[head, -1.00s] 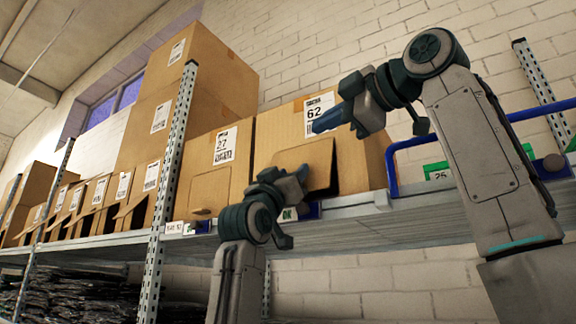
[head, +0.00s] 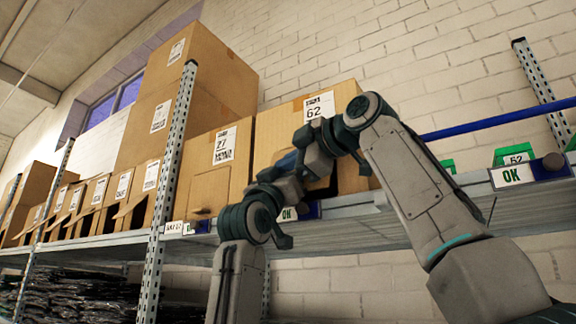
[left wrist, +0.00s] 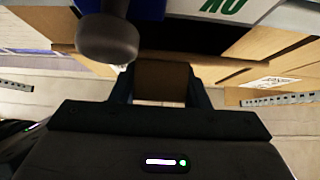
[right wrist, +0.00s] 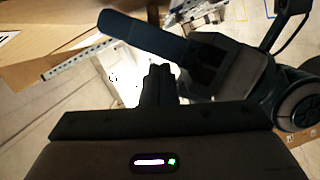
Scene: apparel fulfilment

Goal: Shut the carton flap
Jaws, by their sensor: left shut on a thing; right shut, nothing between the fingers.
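The carton marked 62 (head: 285,123) stands on the shelf in the head view. Its front flap is mostly hidden there behind my grippers. My left gripper (head: 300,172) is at the carton's lower front. In the left wrist view, a brown board (left wrist: 160,77), seemingly the flap, lies between its fingers. My right gripper (head: 291,160) is in front of the carton, close above the left one; its fingertips are hard to make out there. In the right wrist view, its fingers (right wrist: 158,85) are together and empty, with my left gripper (right wrist: 185,45) just beyond them.
The carton marked 27 (head: 210,185) stands close on the left, behind a perforated upright (head: 170,160). An OK sign (head: 512,175) with a grey knob (head: 553,162) sits at the shelf edge on the right. A blue rail (head: 500,121) and green bins (head: 512,154) are there too.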

